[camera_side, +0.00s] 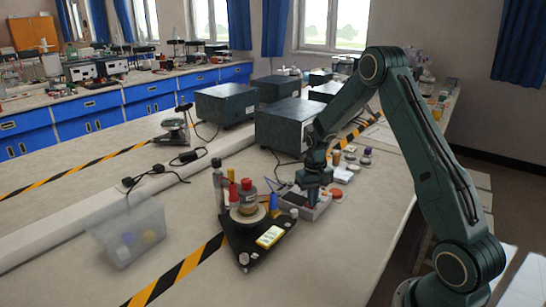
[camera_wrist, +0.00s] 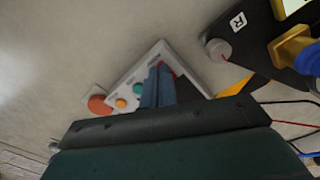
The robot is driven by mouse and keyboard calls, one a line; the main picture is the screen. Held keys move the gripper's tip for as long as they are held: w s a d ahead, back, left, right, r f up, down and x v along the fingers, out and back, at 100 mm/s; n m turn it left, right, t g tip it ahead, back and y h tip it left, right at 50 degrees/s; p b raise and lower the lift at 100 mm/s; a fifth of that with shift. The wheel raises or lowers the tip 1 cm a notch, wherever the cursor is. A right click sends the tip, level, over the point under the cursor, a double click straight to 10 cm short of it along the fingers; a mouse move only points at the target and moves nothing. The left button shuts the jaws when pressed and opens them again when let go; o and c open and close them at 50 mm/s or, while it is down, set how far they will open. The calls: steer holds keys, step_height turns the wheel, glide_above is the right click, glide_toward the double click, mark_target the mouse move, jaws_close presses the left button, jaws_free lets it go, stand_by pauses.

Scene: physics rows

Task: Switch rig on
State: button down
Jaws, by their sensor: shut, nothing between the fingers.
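A light grey control box (camera_side: 319,211) sits on the bench under my gripper (camera_side: 311,194). In the wrist view the box (camera_wrist: 150,58) shows a teal button (camera_wrist: 138,89) and an orange button (camera_wrist: 121,103). A bit of red shows beside my fingers (camera_wrist: 158,68), which are shut and empty over the box's face. They hide part of the box, and I cannot tell whether they touch it. A black triangular rig (camera_side: 246,249) with a yellow meter (camera_side: 270,237) stands left of the box. A switch's position cannot be made out.
A clear plastic bin (camera_side: 108,240) with small items stands at the left. Dark equipment cases (camera_side: 285,128) are behind my gripper. A red-orange disc (camera_wrist: 98,104) lies beside the box. Black-and-yellow tape (camera_side: 185,268) and loose cables cross the bench. The front right bench is clear.

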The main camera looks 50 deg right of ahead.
stand_by(0.3)
steer(key=shift+r, duration=3.4)
